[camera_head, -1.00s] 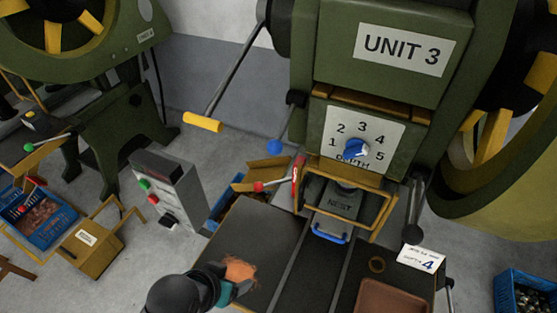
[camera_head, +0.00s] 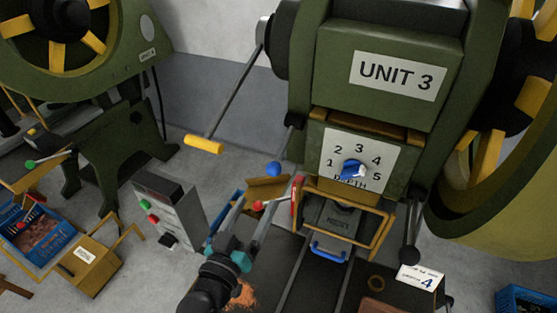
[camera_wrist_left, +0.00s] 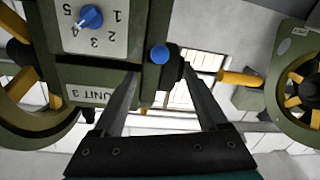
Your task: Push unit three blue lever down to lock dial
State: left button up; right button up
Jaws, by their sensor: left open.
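The unit three blue lever knob (camera_head: 274,169) is a blue ball on a dark arm, hanging left of the dial plate. The blue depth dial (camera_head: 352,170) sits on a white plate numbered 1 to 5; I cannot tell its exact setting. My left gripper (camera_head: 267,192) is open, fingers pointing up and away from me, its tips near the lever knob. In the left wrist view the blue knob (camera_wrist_left: 160,54) appears between the two spread fingers, with no visible contact. The dial (camera_wrist_left: 91,16) is at the upper left there. My right gripper is out of view.
A red-knobbed lever (camera_head: 257,206) and a wooden-coloured box (camera_head: 267,188) are close to my left fingers. A yellow-handled crank (camera_head: 204,145) hangs at upper left. A grey control box (camera_head: 168,207) stands left. A copper coil (camera_head: 243,294) lies on the dark table.

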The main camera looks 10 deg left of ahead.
aim_at(278, 159)
pick_arm(q)
jog(key=x, duration=1.5)
jog(key=shift+w, duration=0.1)
grip_shut()
dwell(0.3)
dwell(0.9)
